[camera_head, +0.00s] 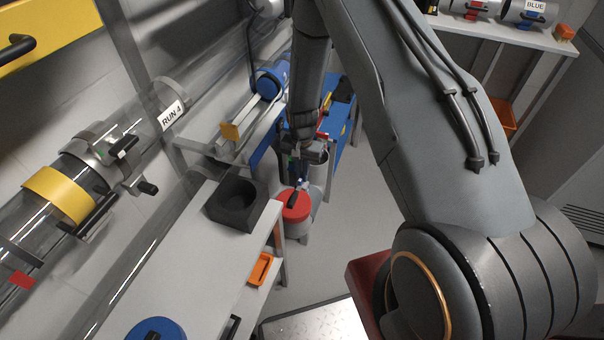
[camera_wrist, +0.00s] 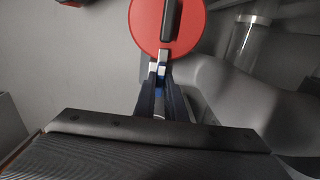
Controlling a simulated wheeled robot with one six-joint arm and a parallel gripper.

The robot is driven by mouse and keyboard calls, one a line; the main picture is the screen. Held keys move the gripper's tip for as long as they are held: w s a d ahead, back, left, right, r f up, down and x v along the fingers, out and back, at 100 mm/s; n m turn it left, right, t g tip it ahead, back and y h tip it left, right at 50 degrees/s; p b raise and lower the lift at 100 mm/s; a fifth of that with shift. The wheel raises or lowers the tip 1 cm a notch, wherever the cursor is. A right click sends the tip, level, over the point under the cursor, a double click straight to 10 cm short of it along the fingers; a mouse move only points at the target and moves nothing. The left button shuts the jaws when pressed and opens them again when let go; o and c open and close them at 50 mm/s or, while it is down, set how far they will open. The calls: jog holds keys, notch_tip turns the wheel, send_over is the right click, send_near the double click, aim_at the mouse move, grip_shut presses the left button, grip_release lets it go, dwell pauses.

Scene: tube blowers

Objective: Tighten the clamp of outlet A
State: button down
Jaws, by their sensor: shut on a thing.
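My gripper (camera_wrist: 159,70) points down, its narrow fingers close together at the near edge of a round red cap (camera_wrist: 187,25) with a black bar across it. They are shut on a small part between the tips, mostly hidden, so I cannot tell its shape. In the head view my gripper (camera_head: 300,168) is just behind the red cap (camera_head: 296,212), which sits on a grey body low between the bench and the blue stand. No label for outlet A is readable, and I cannot make out its clamp.
A clear tube labelled RUN 4 (camera_head: 172,114), with a yellow band (camera_head: 60,196), runs along the left. A white bench (camera_head: 180,265) carries a black square holder (camera_head: 238,222). A blue stand (camera_head: 334,158) is behind the gripper.

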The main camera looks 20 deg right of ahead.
dwell(0.3)
jog(key=c, duration=1.8)
grip_release()
jog(key=shift+d, duration=0.1)
jog(key=shift+r+b, duration=0.35)
jog(key=shift+r, duration=3.55)
